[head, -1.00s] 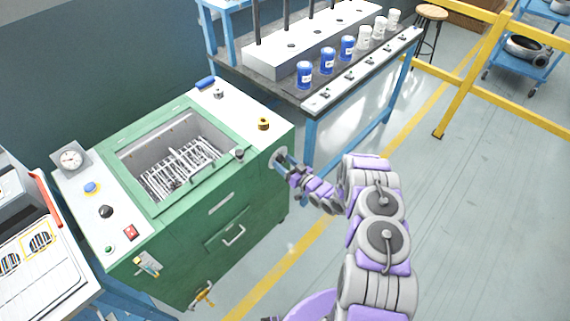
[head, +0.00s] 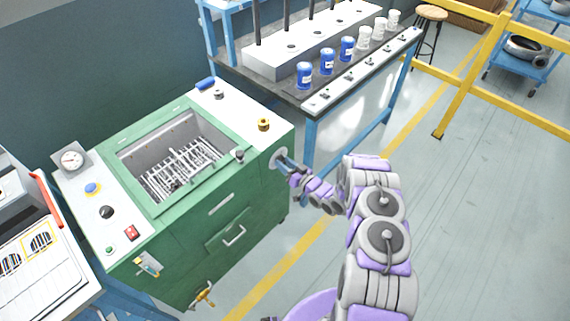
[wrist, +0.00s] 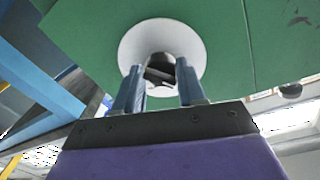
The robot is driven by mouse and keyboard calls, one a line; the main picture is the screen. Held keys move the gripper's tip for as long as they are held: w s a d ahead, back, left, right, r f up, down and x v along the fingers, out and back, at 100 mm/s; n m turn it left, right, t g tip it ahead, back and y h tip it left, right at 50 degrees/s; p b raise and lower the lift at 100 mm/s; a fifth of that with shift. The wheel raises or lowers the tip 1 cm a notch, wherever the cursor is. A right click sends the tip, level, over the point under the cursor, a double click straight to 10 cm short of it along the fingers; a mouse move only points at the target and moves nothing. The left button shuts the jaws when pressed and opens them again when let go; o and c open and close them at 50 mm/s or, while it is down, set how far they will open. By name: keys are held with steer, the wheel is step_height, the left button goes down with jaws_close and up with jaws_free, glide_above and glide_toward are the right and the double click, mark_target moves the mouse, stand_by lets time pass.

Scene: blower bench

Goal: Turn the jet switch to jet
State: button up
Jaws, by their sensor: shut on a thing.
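The jet switch shows in the wrist view as a dark knob (wrist: 160,66) on a round pale plate (wrist: 188,36), set in the side of the green machine (head: 170,262). My gripper (head: 281,161) reaches that side from the right in the head view. In the wrist view its two blue fingers (wrist: 160,80) stand on either side of the knob, shut on it. The fingers and the knob's shade hide its markings, so I cannot read its setting. The round plate (head: 275,157) is partly covered by my gripper in the head view.
A blue-legged bench (head: 308,150) with several cups stands behind. Floor to the right is clear up to a yellow rail (head: 470,75).

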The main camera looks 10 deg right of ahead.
steer(key=m, duration=0.3)
steer(key=shift+d+r+m+p, duration=0.1)
steer(key=shift+m+p, duration=0.25)
steer(key=shift+m, duration=0.05)
steer(key=shift+m+g, duration=0.3)
steer(key=shift+m, duration=1.3)
steer(key=o, duration=1)
steer(key=shift+o, duration=0.2)
steer(key=p+v, duration=0.3)
steer(key=v, duration=1.4)
steer(key=shift+s, duration=0.15)
steer(key=shift+d, duration=0.2)
